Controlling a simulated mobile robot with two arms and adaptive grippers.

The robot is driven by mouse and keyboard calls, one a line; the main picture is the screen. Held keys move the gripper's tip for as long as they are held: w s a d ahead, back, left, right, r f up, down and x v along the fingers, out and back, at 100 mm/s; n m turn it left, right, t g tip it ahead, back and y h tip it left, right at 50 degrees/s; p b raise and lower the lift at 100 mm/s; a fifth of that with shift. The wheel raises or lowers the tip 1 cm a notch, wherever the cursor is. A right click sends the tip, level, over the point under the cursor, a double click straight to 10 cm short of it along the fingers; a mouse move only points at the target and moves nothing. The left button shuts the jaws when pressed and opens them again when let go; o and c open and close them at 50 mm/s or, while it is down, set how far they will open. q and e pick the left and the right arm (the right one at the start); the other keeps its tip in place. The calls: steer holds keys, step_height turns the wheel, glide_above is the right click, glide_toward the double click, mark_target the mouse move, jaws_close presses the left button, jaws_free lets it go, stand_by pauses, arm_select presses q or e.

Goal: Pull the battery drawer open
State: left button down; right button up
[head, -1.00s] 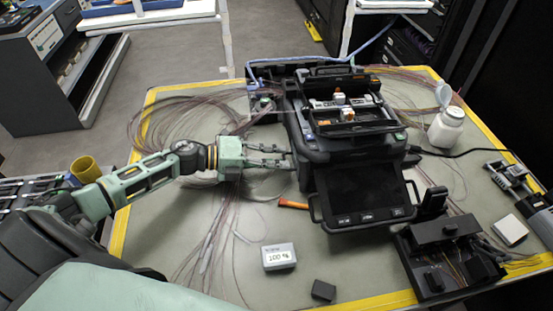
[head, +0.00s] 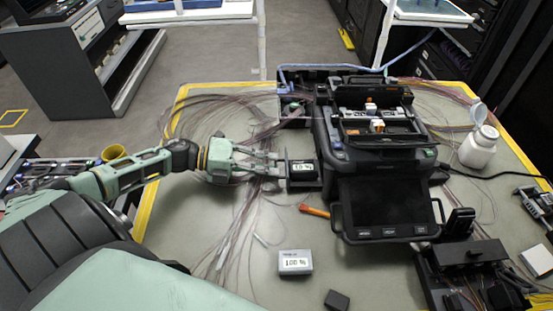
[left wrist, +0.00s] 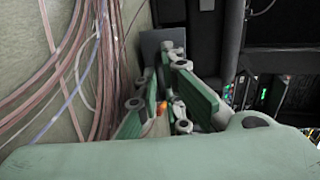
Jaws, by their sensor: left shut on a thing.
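The black fusion splicer (head: 385,160) stands on the mat. Its battery drawer (head: 304,184) sticks out of its left side, open, with a dark battery inside that reads about 10 %. My left gripper (head: 279,165) is shut on the drawer's front at its left end. In the left wrist view, the fingers (left wrist: 168,70) of my left gripper converge at the dark drawer front (left wrist: 151,48); the exact grip point is partly hidden by the fingers. My right gripper is not in view.
A grey battery (head: 295,262) reading 100 % lies on the mat (head: 250,285) in front, near a small black block (head: 337,299). An orange-handled tool (head: 314,211) lies by the splicer. Loose fibres surround my left gripper. A white bottle (head: 478,148) stands right.

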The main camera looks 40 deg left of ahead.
arm_select(q)
steer(key=shift+f, duration=0.15)
steer(key=c, duration=1.9)
jaws_free()
steer(key=v, duration=1.2)
